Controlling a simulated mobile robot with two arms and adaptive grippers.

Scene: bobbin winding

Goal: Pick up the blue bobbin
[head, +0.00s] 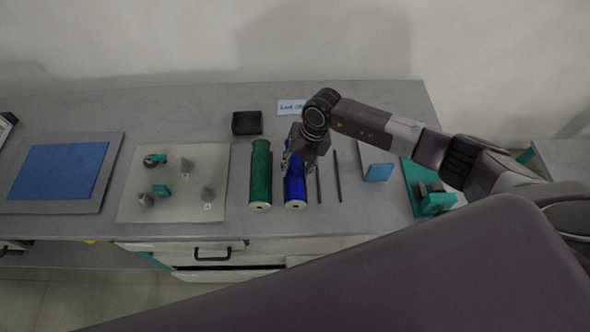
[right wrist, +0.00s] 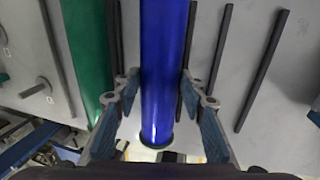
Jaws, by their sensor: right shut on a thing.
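The blue bobbin (head: 295,186) lies lengthwise on the grey table in the head view, to the right of the green bobbin (head: 260,178). My right gripper (head: 297,160) reaches down over the blue bobbin and is shut on it. In the right wrist view the blue bobbin (right wrist: 164,70) runs between the two fingers of the right gripper (right wrist: 160,100), one finger on each side. The green bobbin (right wrist: 88,50) stays apart at the left there. Whether the blue bobbin is clear of the table cannot be told. My left gripper is not in view.
Dark rods (head: 337,176) lie just right of the blue bobbin. A light board (head: 218,160) with pegs and teal parts is at left, beyond it a blue mat (head: 60,170). A black box (head: 246,122) and a label card (head: 291,107) are behind. A teal fixture (head: 430,195) stands at right.

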